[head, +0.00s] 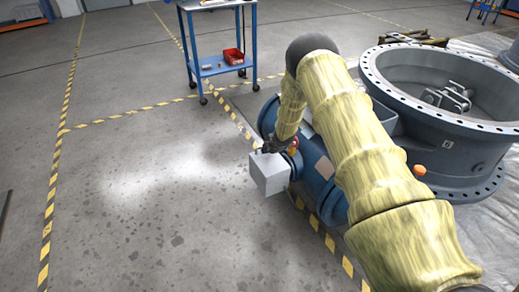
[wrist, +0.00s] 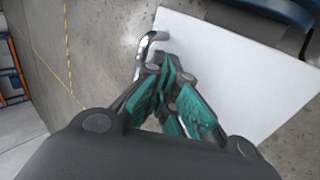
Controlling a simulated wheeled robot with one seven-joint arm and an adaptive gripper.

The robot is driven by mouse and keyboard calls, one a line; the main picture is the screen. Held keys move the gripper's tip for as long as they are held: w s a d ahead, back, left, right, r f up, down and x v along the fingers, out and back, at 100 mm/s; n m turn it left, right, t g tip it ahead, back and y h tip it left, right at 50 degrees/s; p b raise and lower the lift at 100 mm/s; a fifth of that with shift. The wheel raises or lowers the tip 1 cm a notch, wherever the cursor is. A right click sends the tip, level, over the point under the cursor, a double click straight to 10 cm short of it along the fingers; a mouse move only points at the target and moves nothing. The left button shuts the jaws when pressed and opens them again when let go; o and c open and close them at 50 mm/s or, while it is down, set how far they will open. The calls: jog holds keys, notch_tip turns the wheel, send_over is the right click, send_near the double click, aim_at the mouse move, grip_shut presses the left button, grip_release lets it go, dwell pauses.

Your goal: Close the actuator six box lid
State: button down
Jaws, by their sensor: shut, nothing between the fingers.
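A pale grey box (head: 269,173) sits at the near end of the blue actuator (head: 313,160). In the wrist view a flat white panel (wrist: 245,75) of the box fills the upper right, with a shiny metal handle (wrist: 146,48) at its left corner. My gripper (wrist: 167,72) has its teal-padded fingers together and empty, with the tips close to the handle. I cannot tell whether they touch it. In the head view my gripper (head: 277,147) is small and dark just above the box. I cannot tell from these views how far the lid is open.
A large grey valve body (head: 445,150) stands to the right of the actuator, partly behind my arm. A blue trolley (head: 220,66) with a red bin (head: 233,57) stands behind. Yellow-black floor tape (head: 335,245) runs by the actuator. The floor left of the box is clear.

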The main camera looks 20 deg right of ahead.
jog(key=shift+x, duration=1.35)
jog(key=shift+a, duration=0.15)
